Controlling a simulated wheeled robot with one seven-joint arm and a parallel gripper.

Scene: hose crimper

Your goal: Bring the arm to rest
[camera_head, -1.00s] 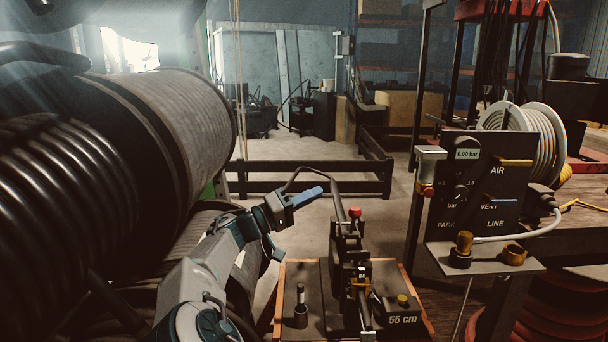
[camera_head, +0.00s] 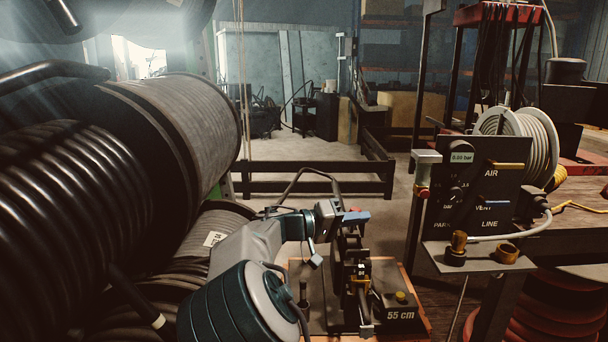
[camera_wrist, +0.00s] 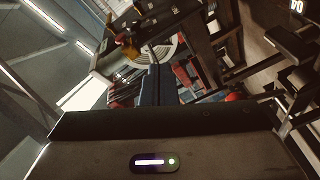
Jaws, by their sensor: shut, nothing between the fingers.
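My gripper (camera_head: 356,217) is in the middle of the head view, above the bench with the hose crimper. Its blue fingers are shut together with nothing between them, and they point to the right. In the wrist view the shut fingers (camera_wrist: 155,86) stand out ahead of the dark gripper body, with the panel and hose reel beyond them. My arm reaches in from the bottom of the head view, left of the crimper (camera_head: 360,275).
Large black hose drums (camera_head: 170,120) fill the left side close to my arm. An air panel (camera_head: 480,185) with gauge and fittings stands to the right. A yellow-buttoned box marked 55 cm (camera_head: 400,312) sits on the bench. A low dark rail (camera_head: 305,188) crosses behind; floor beyond it is open.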

